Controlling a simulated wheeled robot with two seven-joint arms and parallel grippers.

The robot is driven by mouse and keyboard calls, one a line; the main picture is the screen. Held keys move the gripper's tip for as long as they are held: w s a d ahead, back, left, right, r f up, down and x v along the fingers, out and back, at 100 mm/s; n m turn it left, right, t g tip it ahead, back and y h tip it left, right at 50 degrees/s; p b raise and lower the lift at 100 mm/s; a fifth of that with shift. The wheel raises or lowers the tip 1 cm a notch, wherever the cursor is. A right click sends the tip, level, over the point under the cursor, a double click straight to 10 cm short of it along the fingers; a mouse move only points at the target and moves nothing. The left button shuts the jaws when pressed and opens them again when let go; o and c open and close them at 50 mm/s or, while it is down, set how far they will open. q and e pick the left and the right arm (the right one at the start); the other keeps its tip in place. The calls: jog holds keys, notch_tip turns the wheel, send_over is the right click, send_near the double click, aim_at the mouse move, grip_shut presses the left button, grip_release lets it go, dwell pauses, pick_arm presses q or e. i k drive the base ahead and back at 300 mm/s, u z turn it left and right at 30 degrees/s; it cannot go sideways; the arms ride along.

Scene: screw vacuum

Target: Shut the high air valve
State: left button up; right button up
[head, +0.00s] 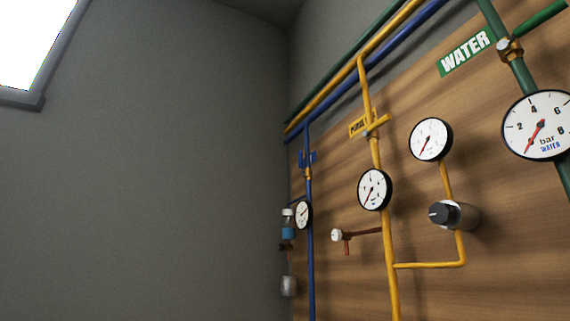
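A wood-panelled wall on the right carries blue, yellow and green pipes. The blue vertical pipe (309,250) runs down near the room corner. High on it is a small blue piece (307,157), which may be a handle or a label, above a brass fitting (308,173). It is too small to tell whether this is the air valve or how it is turned; no label reading "air" is legible. A round gauge (303,214) sits beside the blue pipe. Neither of my grippers is in view.
The yellow pipe (389,255) has a yellow handle (377,125), gauges and a black knob (440,213). The green pipe (519,70) has a green handle (541,18) beside a WATER label (466,52).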

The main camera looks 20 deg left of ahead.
aim_at(300, 152)
jog(key=u, duration=0.5)
jog(key=k, duration=0.6)
jog(key=u, duration=1)
jog(key=i, duration=0.8)
jog(key=u, duration=1)
jog(key=i, duration=0.9)
jog(key=z, duration=0.45)
jog(key=i, duration=0.8)
jog(key=z, duration=1.3)
jog(key=i, duration=0.4)
jog(key=z, duration=0.35)
